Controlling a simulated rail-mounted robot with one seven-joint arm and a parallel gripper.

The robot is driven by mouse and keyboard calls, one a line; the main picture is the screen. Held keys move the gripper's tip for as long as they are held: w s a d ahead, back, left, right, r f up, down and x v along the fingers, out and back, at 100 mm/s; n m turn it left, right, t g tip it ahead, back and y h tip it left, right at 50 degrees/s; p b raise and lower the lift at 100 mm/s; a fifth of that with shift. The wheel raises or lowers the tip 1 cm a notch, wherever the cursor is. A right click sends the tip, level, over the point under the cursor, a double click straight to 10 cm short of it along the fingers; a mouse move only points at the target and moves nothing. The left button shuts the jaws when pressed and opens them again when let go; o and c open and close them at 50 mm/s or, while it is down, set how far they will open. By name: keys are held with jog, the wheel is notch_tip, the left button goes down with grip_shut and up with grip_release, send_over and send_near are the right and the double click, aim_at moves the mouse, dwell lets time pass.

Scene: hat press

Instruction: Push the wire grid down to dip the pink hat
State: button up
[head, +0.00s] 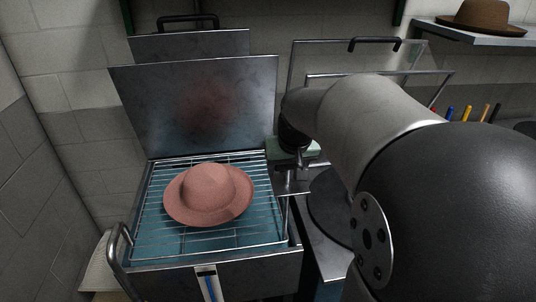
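The pink hat (208,194) lies brim down on the wire grid (160,240), in the middle of it. The grid sits in the top of an open metal tank (215,263), with blue-green liquid showing between the wires. The hat appears to be above the liquid. My arm comes in from the right, and its end reaches the right side of the tank, near the grid's right edge. My gripper (297,172) is small, dark and partly hidden there; I cannot make out its fingers or whether it touches the grid.
The tank's lid (200,100) stands open behind the hat. A curved metal handle (119,258) is at the tank's front left corner. A second unit with a raised lid (345,62) stands behind my arm. A brown hat (484,16) rests on a shelf at upper right.

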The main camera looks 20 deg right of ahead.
aim_at(284, 226)
jog(key=c, duration=0.6)
notch_tip(284, 226, down, 22)
jog(key=b, duration=1.6)
jog(key=shift+f+b, duration=0.2)
jog(key=shift+b, duration=0.2)
jog(key=shift+c, duration=0.3)
jog(key=shift+s, duration=0.1)
jog(key=shift+f, duration=0.1)
jog(key=o, duration=1.4)
jog(key=shift+r, duration=0.35)
jog(key=p+v, duration=0.2)
jog(key=v, duration=1.4)
jog(key=shift+s+r, duration=0.15)
jog(key=shift+r, duration=0.25)
